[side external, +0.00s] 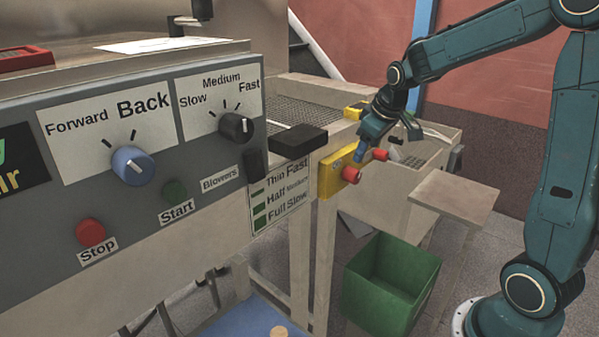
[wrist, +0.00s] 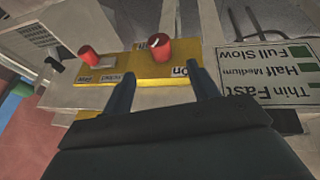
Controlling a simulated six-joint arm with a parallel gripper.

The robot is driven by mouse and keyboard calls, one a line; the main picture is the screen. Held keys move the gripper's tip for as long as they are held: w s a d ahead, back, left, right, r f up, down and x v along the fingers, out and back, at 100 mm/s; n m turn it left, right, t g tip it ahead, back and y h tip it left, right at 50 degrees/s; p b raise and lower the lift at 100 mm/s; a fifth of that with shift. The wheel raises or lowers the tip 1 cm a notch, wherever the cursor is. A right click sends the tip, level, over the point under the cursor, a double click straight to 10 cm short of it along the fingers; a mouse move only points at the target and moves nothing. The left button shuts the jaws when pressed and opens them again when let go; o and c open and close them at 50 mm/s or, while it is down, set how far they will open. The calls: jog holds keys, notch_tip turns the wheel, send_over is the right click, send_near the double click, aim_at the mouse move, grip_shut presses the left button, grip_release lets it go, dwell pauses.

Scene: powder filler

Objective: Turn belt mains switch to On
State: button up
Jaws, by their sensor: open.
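The belt mains switch appears to be the red knob (side external: 350,174) on a yellow plate (side external: 330,177) at the machine's side. In the wrist view, this red knob (wrist: 159,49) stands on the yellow plate (wrist: 150,72), with "On" lettered at its lower right and a partly hidden label above it. A pale mark shows on the knob's upper left. My gripper (side external: 366,150) is close to the plate. In the wrist view my gripper (wrist: 162,73) is open and empty, its two blue fingers on either side below the knob. I cannot tell whether they touch it.
A second red knob (wrist: 87,55) is left of the switch; it also shows in the side view (side external: 380,154). A speed chart (side external: 279,198) hangs beside the plate. A black box (side external: 298,141) juts out nearby. A green bin (side external: 391,285) and small table (side external: 452,195) stand below.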

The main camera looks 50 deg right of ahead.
aim_at(356, 171)
jog(key=x, duration=1)
jog(key=shift+f, duration=0.25)
jog(key=c, duration=1)
